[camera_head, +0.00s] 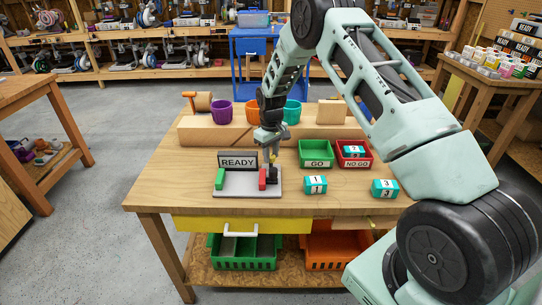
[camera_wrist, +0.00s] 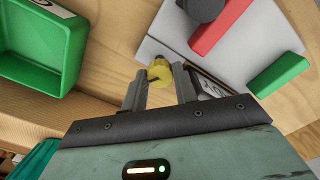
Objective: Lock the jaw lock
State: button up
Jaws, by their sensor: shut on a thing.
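The red block (camera_wrist: 220,25), green block (camera_wrist: 278,75) and grey plate (camera_wrist: 262,38) also show there. The lock's lower part is partly hidden.
A READY sign (camera_head: 238,160) stands behind the plate, close to my gripper. A green GO tray (camera_head: 316,160) and red NO GO tray (camera_head: 354,161) are to the right. Numbered blocks (camera_head: 315,185) lie in front. Purple, orange and teal cups stand behind.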

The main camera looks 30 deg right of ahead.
aim_at(271, 156)
jog(key=m+b, duration=0.1)
jog(key=m, duration=0.4)
jog(key=shift+m, duration=0.3)
jog(key=m, duration=0.5)
jog(key=shift+m, duration=0.3)
jog(key=o, duration=1)
jog(key=shift+c, duration=0.2)
jog(key=shift+r, duration=0.15)
notch_tip(271, 156, up, 17)
jog(key=b, duration=0.2)
